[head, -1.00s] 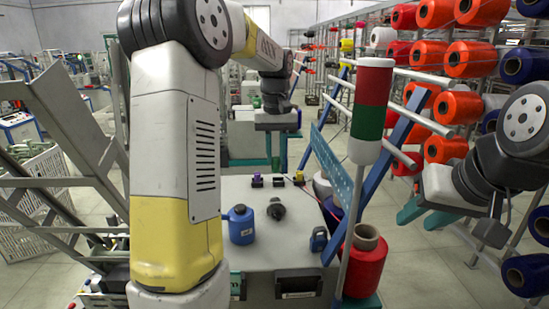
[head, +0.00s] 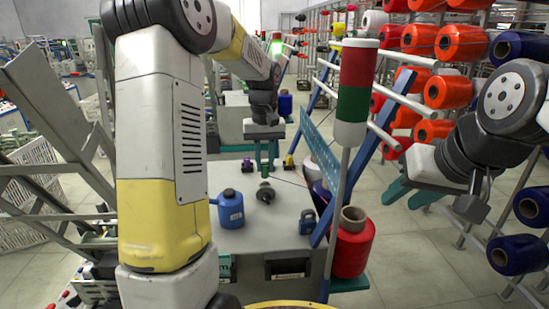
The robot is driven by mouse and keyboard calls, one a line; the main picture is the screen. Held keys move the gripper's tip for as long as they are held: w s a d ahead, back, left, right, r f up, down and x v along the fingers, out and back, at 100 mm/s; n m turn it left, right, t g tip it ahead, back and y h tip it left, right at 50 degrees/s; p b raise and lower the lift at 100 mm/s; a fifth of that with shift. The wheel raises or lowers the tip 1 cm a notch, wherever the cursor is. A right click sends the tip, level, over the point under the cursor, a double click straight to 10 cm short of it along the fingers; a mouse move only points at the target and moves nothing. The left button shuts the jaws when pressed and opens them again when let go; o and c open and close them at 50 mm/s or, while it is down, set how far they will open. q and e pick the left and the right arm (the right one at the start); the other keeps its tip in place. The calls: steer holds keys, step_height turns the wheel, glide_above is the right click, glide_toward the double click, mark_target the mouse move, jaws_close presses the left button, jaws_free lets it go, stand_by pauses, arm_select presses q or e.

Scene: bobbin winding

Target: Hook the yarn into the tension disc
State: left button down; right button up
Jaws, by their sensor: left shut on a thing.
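My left gripper (head: 264,172) points down over the far part of the grey machine top (head: 262,228), its teal fingers close together. A thin red yarn (head: 290,179) runs from near its fingertips toward the right. The thread between the fingers is too small to see. Small dark fittings stand close to the fingertips, one with a purple top (head: 247,165) on the left and one with a yellow top (head: 289,161) on the right. Which is the tension disc I cannot tell; the fingers hide the space between. My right gripper (head: 408,194) is empty, its teal fingers apart, right of the machine.
A blue can (head: 230,209) and a black knob-like part (head: 265,194) are on the machine top. A red yarn cone (head: 352,248) stands at its right corner, behind a signal-light post (head: 355,95). A blue perforated rail (head: 322,160) slants nearby. A creel of orange cones (head: 461,43) fills the right.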

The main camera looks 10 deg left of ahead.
arm_select(q)
steer(key=shift+f, duration=0.3)
steer(key=shift+f, duration=1.65)
steer(key=shift+a, duration=0.1)
steer(key=shift+s+a+r, duration=0.1)
steer(key=shift+s+a, duration=0.15)
steer(key=shift+a, duration=0.55)
steer(key=shift+s+a+r, duration=0.1)
steer(key=shift+s+a, duration=0.1)
steer(key=shift+a, duration=0.55)
steer(key=shift+s+a, duration=0.25)
steer(key=shift+a, duration=0.55)
steer(key=shift+r, duration=0.1)
steer(key=shift+s+a+r, duration=0.1)
steer(key=shift+a+r, duration=0.15)
steer(key=shift+r, duration=0.9)
steer(key=shift+s+a+r, duration=0.1)
steer(key=shift+a+r, duration=0.1)
steer(key=shift+r, duration=0.9)
steer(key=shift+r, duration=0.1)
